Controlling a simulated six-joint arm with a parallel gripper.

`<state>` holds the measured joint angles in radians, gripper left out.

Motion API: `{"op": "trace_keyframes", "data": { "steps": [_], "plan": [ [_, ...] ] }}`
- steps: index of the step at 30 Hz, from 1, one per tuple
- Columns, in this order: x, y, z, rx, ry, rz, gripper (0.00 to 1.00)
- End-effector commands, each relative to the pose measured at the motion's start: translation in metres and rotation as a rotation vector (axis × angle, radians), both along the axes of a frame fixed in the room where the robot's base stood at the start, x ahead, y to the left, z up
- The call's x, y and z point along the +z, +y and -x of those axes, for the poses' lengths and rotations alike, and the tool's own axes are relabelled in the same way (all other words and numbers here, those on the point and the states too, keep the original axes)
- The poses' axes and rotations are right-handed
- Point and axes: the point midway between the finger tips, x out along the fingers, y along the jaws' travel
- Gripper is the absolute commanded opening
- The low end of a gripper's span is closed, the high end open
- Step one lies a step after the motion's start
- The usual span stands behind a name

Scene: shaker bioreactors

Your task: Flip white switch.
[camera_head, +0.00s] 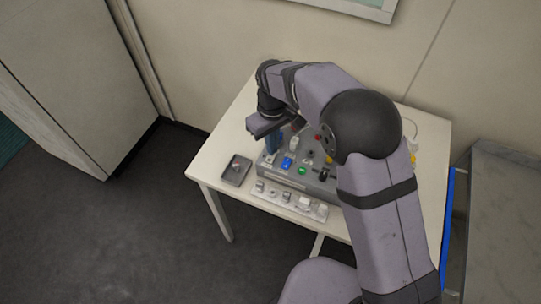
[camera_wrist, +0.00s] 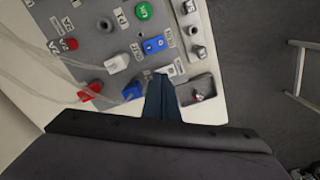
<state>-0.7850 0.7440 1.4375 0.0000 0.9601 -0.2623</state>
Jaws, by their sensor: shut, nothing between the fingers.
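My gripper (camera_head: 273,147) points down over the left end of a grey control panel (camera_head: 300,183). Its dark blue fingers are together and empty. In the wrist view the fingertips (camera_wrist: 162,78) are close to a small white part (camera_wrist: 172,70), which looks like the white switch beside a blue switch (camera_wrist: 155,45). The fingers partly cover it, so I cannot tell whether they touch it or which way it is set.
A small dark tray (camera_head: 236,169) with a red-and-metal item lies left of the panel. A strip of sockets (camera_head: 290,201) lies along the front. A green button (camera_wrist: 143,11) is farther off.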

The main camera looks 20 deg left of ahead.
Motion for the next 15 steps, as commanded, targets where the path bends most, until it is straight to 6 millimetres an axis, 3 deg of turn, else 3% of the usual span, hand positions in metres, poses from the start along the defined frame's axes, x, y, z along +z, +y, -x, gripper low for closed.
{"op": "trace_keyframes", "data": {
  "steps": [15],
  "plan": [
    [-0.0062,-0.0001,0.0002,0.000,0.000,0.001,0.00]
  ]
}}
